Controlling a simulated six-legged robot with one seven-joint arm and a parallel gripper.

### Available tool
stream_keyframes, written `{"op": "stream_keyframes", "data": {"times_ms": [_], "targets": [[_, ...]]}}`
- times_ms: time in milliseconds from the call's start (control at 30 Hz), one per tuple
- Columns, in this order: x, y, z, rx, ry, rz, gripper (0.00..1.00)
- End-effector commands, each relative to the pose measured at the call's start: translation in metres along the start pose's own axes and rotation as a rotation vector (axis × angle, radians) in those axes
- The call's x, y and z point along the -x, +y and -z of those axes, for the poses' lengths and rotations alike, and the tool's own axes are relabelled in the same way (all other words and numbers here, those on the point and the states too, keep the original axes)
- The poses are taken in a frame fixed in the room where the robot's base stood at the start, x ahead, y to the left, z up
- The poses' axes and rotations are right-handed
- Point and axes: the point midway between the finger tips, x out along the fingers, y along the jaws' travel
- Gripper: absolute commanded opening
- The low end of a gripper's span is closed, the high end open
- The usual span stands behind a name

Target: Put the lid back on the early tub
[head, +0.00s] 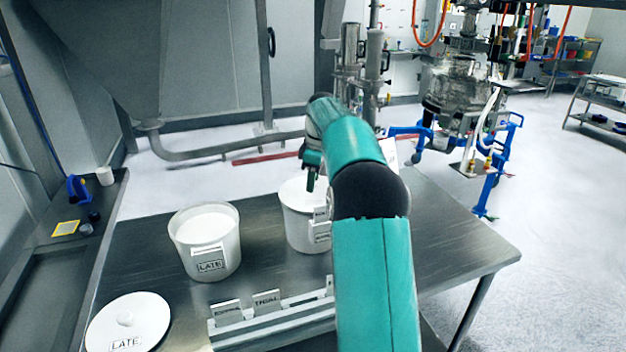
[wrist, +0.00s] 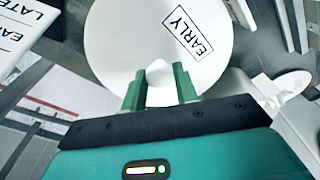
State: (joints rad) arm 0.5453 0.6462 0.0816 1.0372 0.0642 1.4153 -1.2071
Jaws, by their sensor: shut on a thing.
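My gripper (head: 312,175) points down over the right-hand white tub (head: 303,235) on the steel table. In the wrist view my gripper (wrist: 160,92) has its green fingers shut around the knob of a white round lid marked EARLY (wrist: 150,35). In the head view the lid's white top lies under my gripper at this tub's mouth; I cannot tell whether it rests on the rim. Small cards sit on the tub's front, their words unreadable here. The tub's right side is hidden by my arm.
An open tub marked LATE (head: 207,262), holding white powder, stands to the left. Its LATE lid (head: 128,325) lies flat at the front left. A card rack (head: 270,318) with several cards stands at the table's front. Bare table shows on the right (head: 450,235).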

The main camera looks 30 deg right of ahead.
Motion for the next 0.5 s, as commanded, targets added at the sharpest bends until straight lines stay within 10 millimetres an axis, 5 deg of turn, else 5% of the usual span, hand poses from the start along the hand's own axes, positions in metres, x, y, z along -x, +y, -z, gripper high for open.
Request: {"op": "stream_keyframes", "data": {"times_ms": [300, 333, 433, 500], "targets": [[-0.0001, 0.0000, 0.0000, 0.000, 0.000, 0.000, 0.07], [-0.0001, 0.0000, 0.0000, 0.000, 0.000, 0.000, 0.35], [-0.0001, 0.0000, 0.0000, 0.000, 0.000, 0.000, 0.55], [-0.0001, 0.0000, -0.0001, 0.000, 0.000, 0.000, 0.55]]}}
